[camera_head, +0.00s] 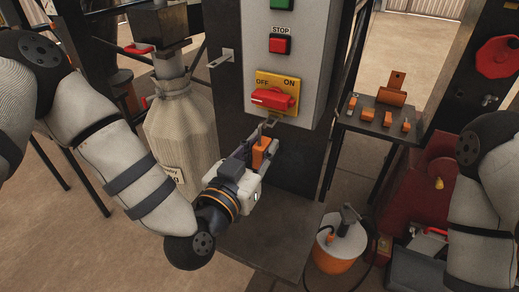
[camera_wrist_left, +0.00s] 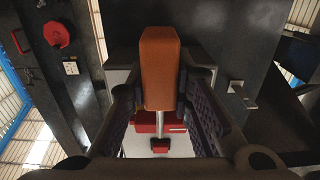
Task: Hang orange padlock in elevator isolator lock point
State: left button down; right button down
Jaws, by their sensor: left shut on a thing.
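The orange padlock (camera_head: 260,154) is held upright in my left gripper (camera_head: 259,146), just below the isolator (camera_head: 276,92). The isolator has a yellow plate marked OFF and ON and a red handle. A small metal lock point (camera_head: 270,121) sticks out under it, close above the padlock. In the left wrist view, the padlock (camera_wrist_left: 160,66) stands between the two dark fingers, which are shut on it. Red parts of the panel show beyond it. I cannot tell whether the shackle touches the lock point. My right gripper is out of view; only its arm shows at the right.
A green button and a red STOP button (camera_head: 280,44) sit above the isolator on the grey panel. A shelf (camera_head: 374,122) at right holds several orange items. A sack (camera_head: 182,125) hangs at left. An orange and white pot (camera_head: 339,245) stands below right.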

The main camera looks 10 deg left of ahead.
pick_arm(q)
jog(key=shift+w+d, duration=0.2)
jog(key=shift+w, duration=0.25)
jog(key=shift+w, duration=0.15)
dwell(0.7)
jog(key=shift+w+d, duration=0.25)
jog(key=shift+w, duration=0.35)
jog(key=shift+f, duration=0.15)
jog(key=shift+f, duration=0.55)
jog(key=shift+r, duration=0.1)
dwell(0.3)
